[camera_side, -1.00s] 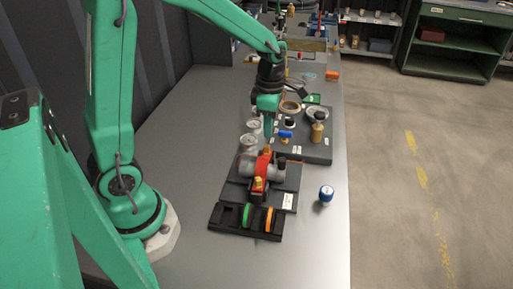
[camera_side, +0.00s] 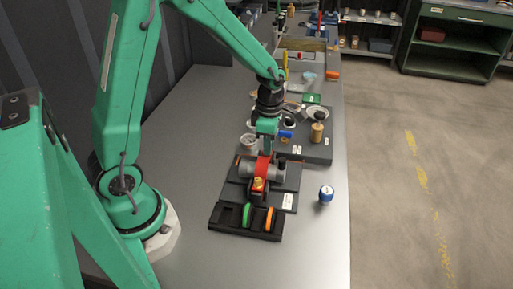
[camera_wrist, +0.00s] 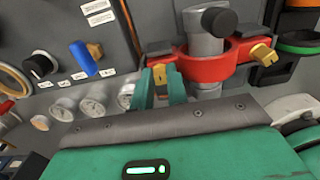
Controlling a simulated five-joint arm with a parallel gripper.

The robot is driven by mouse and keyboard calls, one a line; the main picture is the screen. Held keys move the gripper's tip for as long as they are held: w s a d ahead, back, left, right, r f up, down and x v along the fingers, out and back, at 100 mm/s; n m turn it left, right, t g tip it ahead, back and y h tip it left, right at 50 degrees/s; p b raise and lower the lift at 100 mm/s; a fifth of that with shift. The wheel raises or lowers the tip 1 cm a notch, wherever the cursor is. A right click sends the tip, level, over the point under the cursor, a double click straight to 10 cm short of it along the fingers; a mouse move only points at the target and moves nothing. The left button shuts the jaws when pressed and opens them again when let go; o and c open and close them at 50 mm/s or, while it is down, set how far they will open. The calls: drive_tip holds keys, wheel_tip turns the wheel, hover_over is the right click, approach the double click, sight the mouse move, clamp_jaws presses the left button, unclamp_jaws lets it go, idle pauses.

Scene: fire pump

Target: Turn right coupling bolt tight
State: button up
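A red coupling clamp (camera_wrist: 207,66) sits around the grey pump pipe (camera_wrist: 205,45); the clamp also shows in the side view (camera_side: 264,168). One brass bolt (camera_wrist: 160,74) is at the clamp's left end in the wrist view. The other brass bolt (camera_wrist: 262,54) is at its right end, apart from my gripper; in the side view it is the near bolt (camera_side: 258,182). My gripper (camera_wrist: 161,78) has its two green fingers on either side of the left bolt. Whether they press on it is unclear. In the side view my gripper (camera_side: 265,152) hides that bolt.
A black rack (camera_side: 226,218) with green and orange rings lies at the near side. A blue-capped jar (camera_side: 326,195) stands at the right on bare table. Behind the pump, a dark panel (camera_side: 318,155) carries a blue valve handle (camera_wrist: 84,58) and other fittings; gauges (camera_wrist: 93,109) are close by.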

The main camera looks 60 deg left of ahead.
clamp_jaws()
